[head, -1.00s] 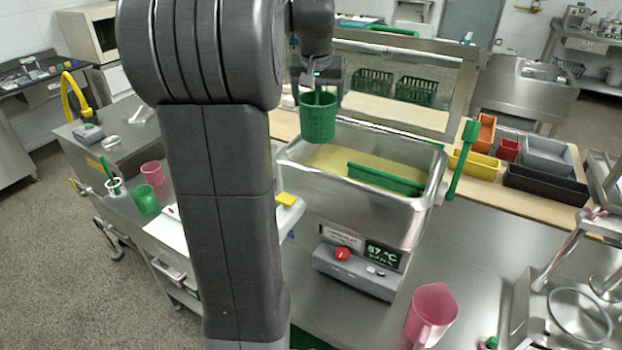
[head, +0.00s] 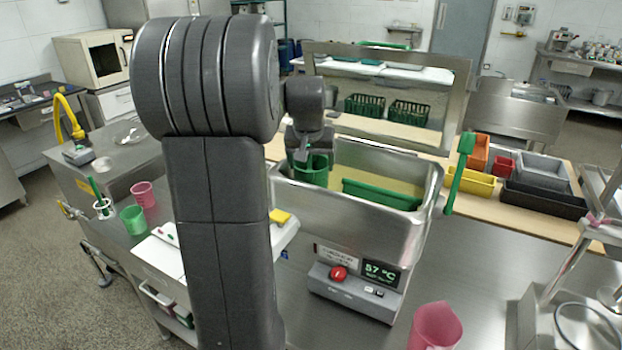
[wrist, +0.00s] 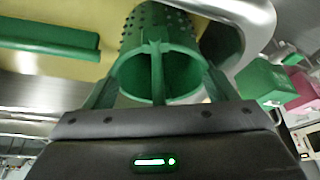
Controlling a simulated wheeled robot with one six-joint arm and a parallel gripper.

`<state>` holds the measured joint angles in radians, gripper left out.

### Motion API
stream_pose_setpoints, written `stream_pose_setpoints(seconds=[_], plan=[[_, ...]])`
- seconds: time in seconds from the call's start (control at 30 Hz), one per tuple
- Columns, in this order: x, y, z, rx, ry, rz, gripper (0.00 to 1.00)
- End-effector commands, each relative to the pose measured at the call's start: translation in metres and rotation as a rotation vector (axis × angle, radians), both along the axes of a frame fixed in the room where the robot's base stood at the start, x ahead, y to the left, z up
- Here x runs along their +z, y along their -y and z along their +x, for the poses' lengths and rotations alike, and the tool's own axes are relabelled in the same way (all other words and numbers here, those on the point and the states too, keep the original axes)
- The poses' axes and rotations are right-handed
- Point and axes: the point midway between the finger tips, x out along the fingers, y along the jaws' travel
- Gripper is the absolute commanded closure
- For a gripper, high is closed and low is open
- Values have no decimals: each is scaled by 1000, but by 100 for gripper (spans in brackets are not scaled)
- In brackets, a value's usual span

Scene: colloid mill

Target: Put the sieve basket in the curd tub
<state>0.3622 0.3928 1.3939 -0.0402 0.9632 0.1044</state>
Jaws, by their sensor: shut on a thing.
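The sieve basket (head: 312,172) is a green perforated cup; in the wrist view (wrist: 150,28) its open mouth faces the camera. My gripper (head: 303,152) is shut on it from above. The curd tub (head: 350,217) is a steel vat with yellowish contents, at the centre of the head view. The basket is upright at the tub's left end, its lower part hidden behind the front wall. I cannot tell whether it touches the contents or the bottom. A green slab (head: 382,194) lies across the tub, to the right of the basket.
A green paddle (head: 459,172) stands at the tub's right side. A control box (head: 352,291) with a red knob sits in front. A pink jug (head: 434,326) is at the lower right. Coloured trays (head: 543,199) are farther right.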

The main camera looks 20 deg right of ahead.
Motion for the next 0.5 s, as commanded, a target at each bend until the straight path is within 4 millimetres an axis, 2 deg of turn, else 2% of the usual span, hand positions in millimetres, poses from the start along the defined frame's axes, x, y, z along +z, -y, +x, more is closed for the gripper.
stream_pose_setpoints(seconds=[0.3, 0.5], plan=[[-38, 0, -1, 0, -3, 1, 56], [-40, 0, 0, 0, 0, 0, 56]])
